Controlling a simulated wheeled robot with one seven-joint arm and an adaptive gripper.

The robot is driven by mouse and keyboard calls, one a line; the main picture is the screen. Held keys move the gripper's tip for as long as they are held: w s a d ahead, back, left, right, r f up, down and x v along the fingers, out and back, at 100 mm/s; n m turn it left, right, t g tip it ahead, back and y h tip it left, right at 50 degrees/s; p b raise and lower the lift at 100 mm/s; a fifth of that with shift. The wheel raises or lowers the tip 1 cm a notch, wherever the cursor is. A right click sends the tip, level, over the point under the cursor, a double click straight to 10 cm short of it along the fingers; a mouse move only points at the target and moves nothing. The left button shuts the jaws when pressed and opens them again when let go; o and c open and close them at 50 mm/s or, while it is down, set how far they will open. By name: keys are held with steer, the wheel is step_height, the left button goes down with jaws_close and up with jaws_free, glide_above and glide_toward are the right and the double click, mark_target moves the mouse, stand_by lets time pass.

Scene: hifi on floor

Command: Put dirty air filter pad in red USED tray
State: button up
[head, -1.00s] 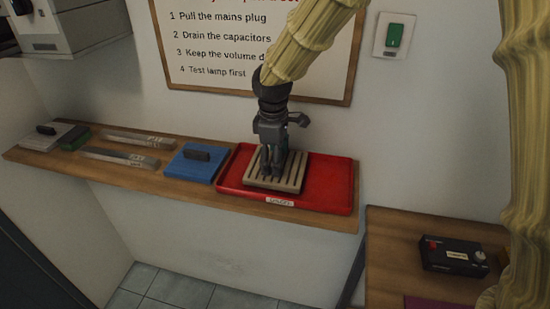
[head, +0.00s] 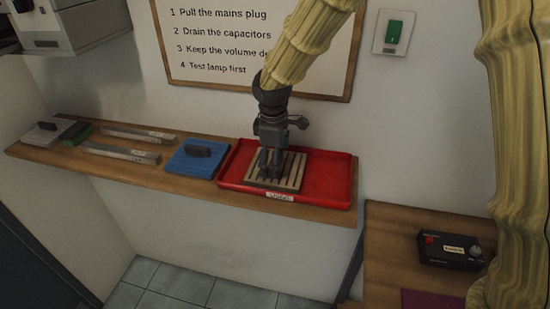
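The dirty air filter pad (head: 292,172) is a grey-beige slatted square. It is in the red USED tray (head: 332,184), left of the middle, and looks flat and level. I cannot tell whether its underside touches the tray floor. The tray lies on the wooden shelf and has a white label on its front edge. My gripper (head: 272,174) points down with its fingers at the left-middle of the pad. It appears shut on the pad; the fingertips are partly hidden against the slats.
A blue pad with a dark handle (head: 192,159) sits just left of the tray. Metal strips (head: 121,153), a green block (head: 75,133) and a pale handled plate (head: 43,134) lie further left on the shelf (head: 200,189). A black box (head: 450,251) stands on the lower bench.

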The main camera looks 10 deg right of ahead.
step_height(320, 180, up, 12)
steer(key=s+b, duration=0.1)
steer(key=b, duration=0.2)
steer(key=shift+a, duration=0.25)
